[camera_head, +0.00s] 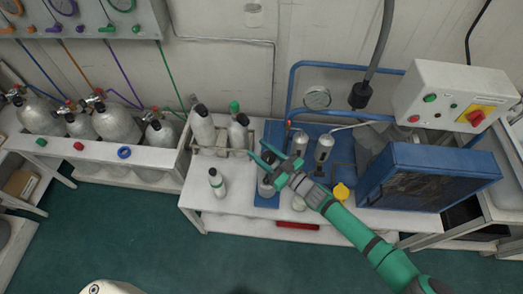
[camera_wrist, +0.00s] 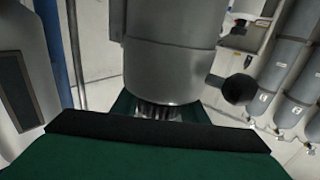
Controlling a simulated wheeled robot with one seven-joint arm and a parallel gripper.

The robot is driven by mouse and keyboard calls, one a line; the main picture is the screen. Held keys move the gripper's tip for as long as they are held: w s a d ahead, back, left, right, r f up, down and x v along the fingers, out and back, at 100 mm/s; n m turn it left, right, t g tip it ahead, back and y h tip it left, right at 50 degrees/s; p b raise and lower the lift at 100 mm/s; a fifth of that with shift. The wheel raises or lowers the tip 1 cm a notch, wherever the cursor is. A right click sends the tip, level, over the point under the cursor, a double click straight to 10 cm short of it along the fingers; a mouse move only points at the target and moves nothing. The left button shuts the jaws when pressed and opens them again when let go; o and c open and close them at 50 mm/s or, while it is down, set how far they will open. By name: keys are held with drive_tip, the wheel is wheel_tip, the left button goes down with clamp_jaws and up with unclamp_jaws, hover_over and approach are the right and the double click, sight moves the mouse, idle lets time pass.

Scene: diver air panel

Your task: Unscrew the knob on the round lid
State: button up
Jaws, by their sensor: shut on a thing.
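In the wrist view a grey metal cylinder (camera_wrist: 170,60) stands close in front of my gripper (camera_wrist: 158,122). A small ridged metal knob (camera_wrist: 158,109) shows at the cylinder's near end, between my dark-edged green jaws. My gripper is shut on this knob, whose lower part the jaws hide. The round lid's face cannot be made out. A black ball (camera_wrist: 238,90) sticks out from the cylinder's side. In the head view my green gripper (camera_head: 266,158) is over the blue base at the bench's middle, left of two silver filter housings.
A white-labelled bottle (camera_head: 217,183) stands on the bench to the left, with racked cylinders (camera_head: 203,130) behind it. A blue box (camera_head: 430,176) and a yellow cap (camera_head: 341,191) are to the right. Blue pipes and a gauge (camera_head: 317,97) are behind. The bench's front left is clear.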

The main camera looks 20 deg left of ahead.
sight(274, 162)
drive_tip(key=shift+d+f, duration=0.1)
drive_tip(key=shift+f, duration=0.05)
idle(0.3)
drive_tip(key=o, duration=1.1)
drive_tip(key=v, duration=1)
drive_tip(key=shift+d, duration=0.45)
